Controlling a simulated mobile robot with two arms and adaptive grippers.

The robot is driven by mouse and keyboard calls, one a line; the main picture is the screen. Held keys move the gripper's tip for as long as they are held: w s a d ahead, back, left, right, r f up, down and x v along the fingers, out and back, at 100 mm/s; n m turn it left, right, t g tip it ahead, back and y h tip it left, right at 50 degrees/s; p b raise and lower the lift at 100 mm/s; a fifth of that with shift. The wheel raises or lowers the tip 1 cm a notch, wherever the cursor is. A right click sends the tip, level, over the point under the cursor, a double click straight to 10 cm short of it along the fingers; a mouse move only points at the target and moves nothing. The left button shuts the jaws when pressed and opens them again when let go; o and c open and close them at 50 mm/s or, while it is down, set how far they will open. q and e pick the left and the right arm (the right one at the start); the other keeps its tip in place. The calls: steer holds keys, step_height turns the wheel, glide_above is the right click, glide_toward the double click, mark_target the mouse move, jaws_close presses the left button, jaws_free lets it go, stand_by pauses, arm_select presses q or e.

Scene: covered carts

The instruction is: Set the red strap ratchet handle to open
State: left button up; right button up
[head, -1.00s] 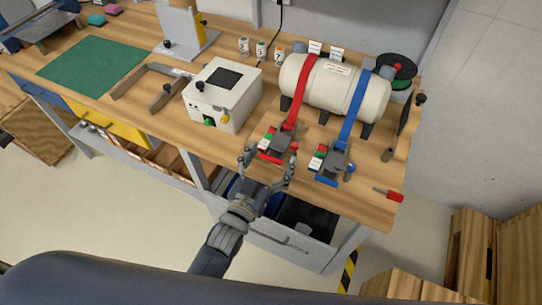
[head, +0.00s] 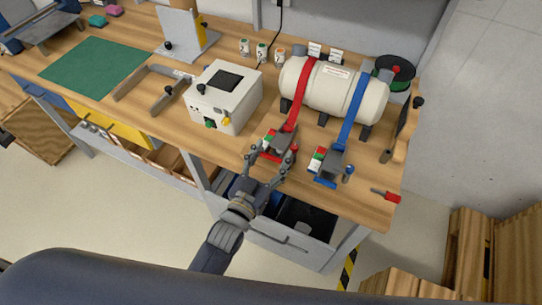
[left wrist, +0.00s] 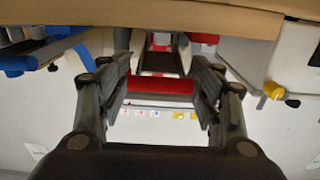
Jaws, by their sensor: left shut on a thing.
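The red strap (head: 302,92) runs over the white tank (head: 335,90) down to its ratchet (head: 284,141) near the bench's front edge. My left gripper (head: 270,157) reaches this ratchet from the front, one finger on each side. In the left wrist view, the red crossbar of the ratchet handle (left wrist: 158,86) spans the gap between the fingers (left wrist: 162,98). The gripper is shut on the handle. The fingers partly hide the ratchet in the head view, and I cannot tell the handle's exact angle. My right gripper is not in view.
The blue strap (head: 354,105) and its ratchet (head: 331,163) lie close on the right. A red-handled screwdriver (head: 388,196) lies at the bench's right front. A white box (head: 213,112) with knobs stands to the left. Below is an open drawer (head: 303,220).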

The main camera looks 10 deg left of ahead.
arm_select(q)
steer(key=shift+w+r, duration=0.1)
steer(key=shift+r, duration=0.15)
steer(key=o, duration=1.6)
steer(key=shift+f, duration=0.1)
steer(key=shift+s+a+f, duration=0.1)
steer(key=shift+s+f, duration=0.05)
steer(key=shift+s, duration=0.3)
steer(key=v, duration=1.1)
steer(key=shift+s, duration=0.15)
